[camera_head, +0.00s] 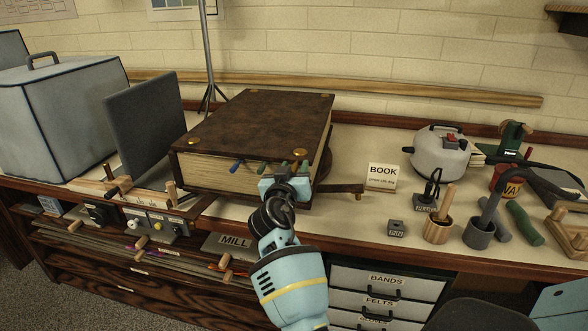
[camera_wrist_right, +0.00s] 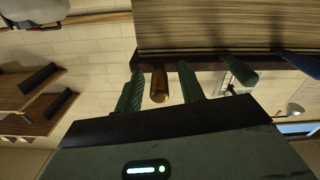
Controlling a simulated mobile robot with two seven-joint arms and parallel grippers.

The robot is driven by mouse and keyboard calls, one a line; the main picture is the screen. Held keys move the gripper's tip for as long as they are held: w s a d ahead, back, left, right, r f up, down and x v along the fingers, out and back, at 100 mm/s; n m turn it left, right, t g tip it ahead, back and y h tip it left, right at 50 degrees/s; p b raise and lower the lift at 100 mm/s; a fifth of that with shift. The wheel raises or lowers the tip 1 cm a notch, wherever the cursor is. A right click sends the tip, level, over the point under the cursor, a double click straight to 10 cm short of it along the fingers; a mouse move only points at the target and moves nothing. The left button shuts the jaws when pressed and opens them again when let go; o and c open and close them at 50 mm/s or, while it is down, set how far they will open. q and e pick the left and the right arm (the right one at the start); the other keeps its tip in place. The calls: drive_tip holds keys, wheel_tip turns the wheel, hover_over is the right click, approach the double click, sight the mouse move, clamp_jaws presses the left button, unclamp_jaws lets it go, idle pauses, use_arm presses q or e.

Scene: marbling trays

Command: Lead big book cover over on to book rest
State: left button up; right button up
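The big book (camera_head: 255,118) lies closed on the bench, its brown cover with brass corners on top and its cream page edges (camera_head: 228,177) towards me. A wooden bar (camera_head: 340,188) sticks out to its right at bench height. My right gripper (camera_head: 284,170) is at the book's front edge near its right corner. In the right wrist view the page block (camera_wrist_right: 225,25) fills the top, with a dark cover edge below it. My left gripper is not in view.
A dark upright panel (camera_head: 147,122) stands left of the book, beside a grey box (camera_head: 62,115). A BOOK sign (camera_head: 382,177), a grey pot (camera_head: 441,154), a wooden mallet (camera_head: 440,222) and other tools stand to the right. A thin stand (camera_head: 207,60) rises behind the book.

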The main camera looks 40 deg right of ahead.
clamp_jaws()
drive_tip(key=shift+r, duration=0.15)
